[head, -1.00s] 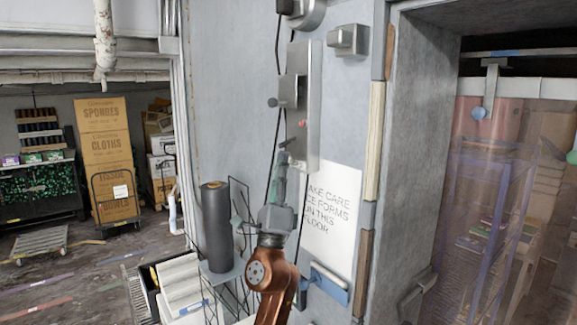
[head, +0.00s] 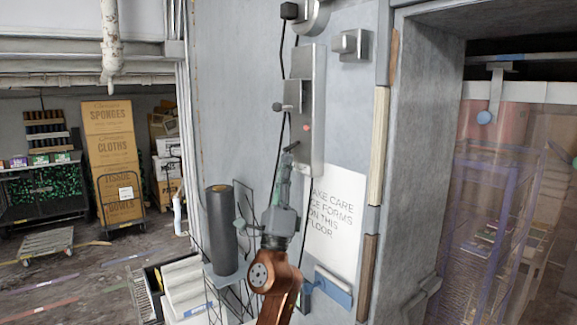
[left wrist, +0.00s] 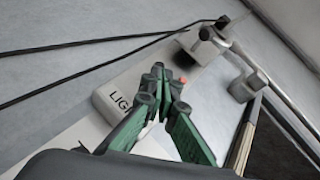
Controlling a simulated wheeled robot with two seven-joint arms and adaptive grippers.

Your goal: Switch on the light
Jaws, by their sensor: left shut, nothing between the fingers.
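A tall grey metal switch panel (head: 317,110) is fixed to the wall, with a dark lever and a small red knob (head: 306,128) on it. In the left wrist view, the panel (left wrist: 112,92) carries lettering that begins "LIG"; the rest is hidden behind my fingers. My left gripper (head: 284,168) points up at the panel's lower part, its green fingers closed and empty. In the left wrist view its dark fingertips (left wrist: 160,76) lie over the panel beside the red knob (left wrist: 181,80). Whether they touch a switch there I cannot tell. My right gripper is not in view.
A white notice (head: 336,215) hangs below the panel. A dark roll (head: 221,230) stands on a wire rack to the left of my arm. The freezer doorway with a clear curtain (head: 510,150) is at right. Stacked boxes (head: 110,150) stand far left.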

